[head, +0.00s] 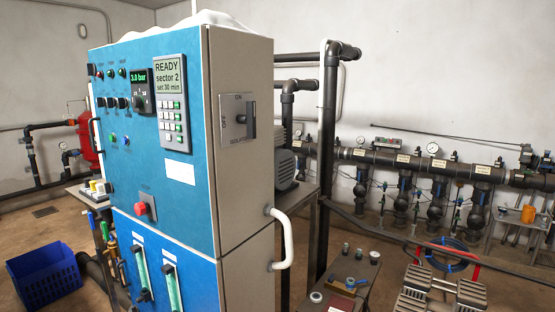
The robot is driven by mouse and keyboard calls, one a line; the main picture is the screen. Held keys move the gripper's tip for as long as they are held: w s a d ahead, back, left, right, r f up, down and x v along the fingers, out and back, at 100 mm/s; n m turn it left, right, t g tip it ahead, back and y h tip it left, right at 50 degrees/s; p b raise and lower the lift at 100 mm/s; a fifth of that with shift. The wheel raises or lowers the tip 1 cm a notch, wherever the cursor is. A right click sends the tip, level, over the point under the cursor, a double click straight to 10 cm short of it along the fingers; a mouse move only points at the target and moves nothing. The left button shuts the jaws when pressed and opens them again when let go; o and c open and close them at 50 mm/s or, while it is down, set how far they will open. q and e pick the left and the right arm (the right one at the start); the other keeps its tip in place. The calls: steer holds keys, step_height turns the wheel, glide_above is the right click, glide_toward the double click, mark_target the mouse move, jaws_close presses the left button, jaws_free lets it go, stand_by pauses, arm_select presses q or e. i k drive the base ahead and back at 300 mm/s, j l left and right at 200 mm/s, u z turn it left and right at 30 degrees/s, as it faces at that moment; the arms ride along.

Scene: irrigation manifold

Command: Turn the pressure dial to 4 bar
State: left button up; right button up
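The pressure dial (139,102) is a small dark round knob on the blue front of the control cabinet (180,220), near its upper left. A small green display (138,77) sits just above it and seems to read 3.0 bar, though the digits are small. The dial's pointer is too small to read. The cabinet front is seen at a slant. Neither of my grippers is in this view, and nothing touches the dial.
Right of the dial is a grey panel (173,118) reading READY, sector 2, set 30 min. A red button (140,209) sits lower down. A rotary isolator (240,120) is on the cabinet's side. A blue crate (45,278) stands on the floor at left.

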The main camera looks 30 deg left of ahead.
mark_target(137, 102)
steer(key=u, duration=1.75)
